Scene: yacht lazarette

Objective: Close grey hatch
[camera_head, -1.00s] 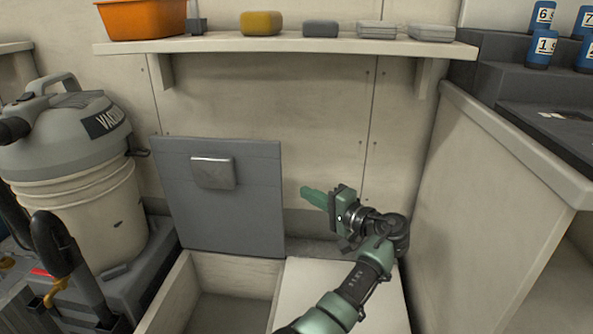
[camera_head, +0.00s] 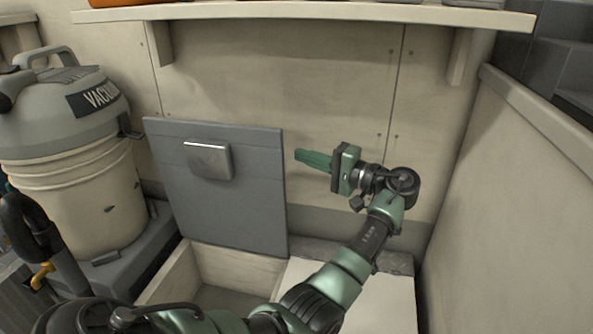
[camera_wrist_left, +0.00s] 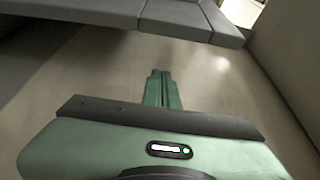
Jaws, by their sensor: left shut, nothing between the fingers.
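The grey hatch (camera_head: 225,212) stands open, near upright against the back wall, with a pale square latch plate (camera_head: 208,160) on its upper part. Below it is the open beige locker (camera_head: 165,284), its inside partly showing. My left gripper (camera_head: 299,156) is just right of the hatch's right edge, near its upper part, fingers pointing left. It is shut and empty, with a small gap to the hatch in the picture. In the left wrist view its closed green fingers (camera_wrist_left: 160,88) point ahead; I cannot identify the grey surfaces at the top there. My right gripper is not in view.
A vacuum (camera_head: 75,150) on a grey base stands left of the hatch. A shelf (camera_head: 300,12) runs above along the wall. A white lid panel (camera_head: 385,300) lies right of the opening. A beige side partition (camera_head: 520,200) bounds the right.

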